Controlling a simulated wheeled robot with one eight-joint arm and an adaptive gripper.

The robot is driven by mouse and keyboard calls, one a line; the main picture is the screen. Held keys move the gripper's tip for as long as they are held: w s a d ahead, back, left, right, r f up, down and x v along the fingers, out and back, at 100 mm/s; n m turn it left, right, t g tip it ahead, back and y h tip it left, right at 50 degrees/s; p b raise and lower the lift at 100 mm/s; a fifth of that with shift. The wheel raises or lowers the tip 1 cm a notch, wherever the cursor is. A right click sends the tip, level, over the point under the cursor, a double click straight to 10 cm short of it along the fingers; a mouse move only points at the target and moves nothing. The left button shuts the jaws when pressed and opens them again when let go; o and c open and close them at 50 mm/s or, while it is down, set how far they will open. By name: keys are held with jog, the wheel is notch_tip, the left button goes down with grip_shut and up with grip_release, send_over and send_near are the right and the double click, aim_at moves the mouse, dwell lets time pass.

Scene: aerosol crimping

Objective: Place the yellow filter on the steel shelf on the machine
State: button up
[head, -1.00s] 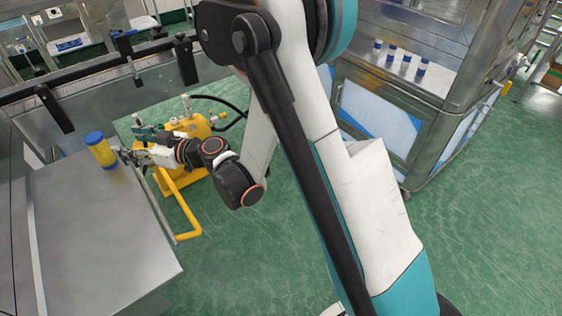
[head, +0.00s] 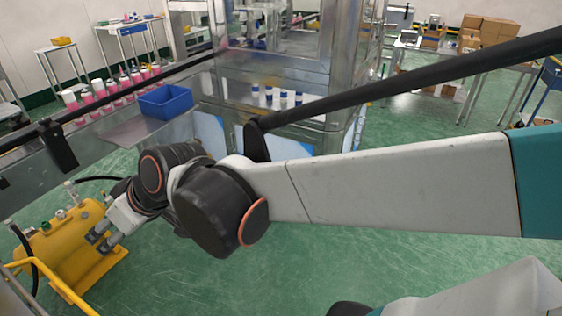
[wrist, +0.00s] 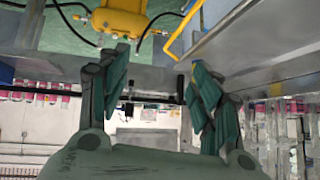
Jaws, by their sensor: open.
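The yellow filter is in neither view now. My gripper (head: 102,241) is low at the left of the head view, in front of a yellow tank unit. In the wrist view its two dark fingers (wrist: 159,60) are spread apart with nothing between them. The steel machine (head: 300,60) stands at the upper middle of the head view. My forearm hides part of the machine's lower front.
The yellow tank unit (head: 65,250) with hoses and a yellow rail stands on the green floor. A blue bin (head: 165,102) sits on a steel surface beside a row of pink bottles (head: 110,92). Green floor is open below my arm.

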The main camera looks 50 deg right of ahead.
jog(key=s+d+f+m+g+h, duration=0.1)
jog(key=s+d+m+h, duration=0.2)
jog(key=s+d, duration=0.7)
jog(key=shift+s+d+f+m+h, duration=0.15)
jog(key=shift+s+f+m+h, duration=0.15)
jog(key=shift+h, duration=0.3)
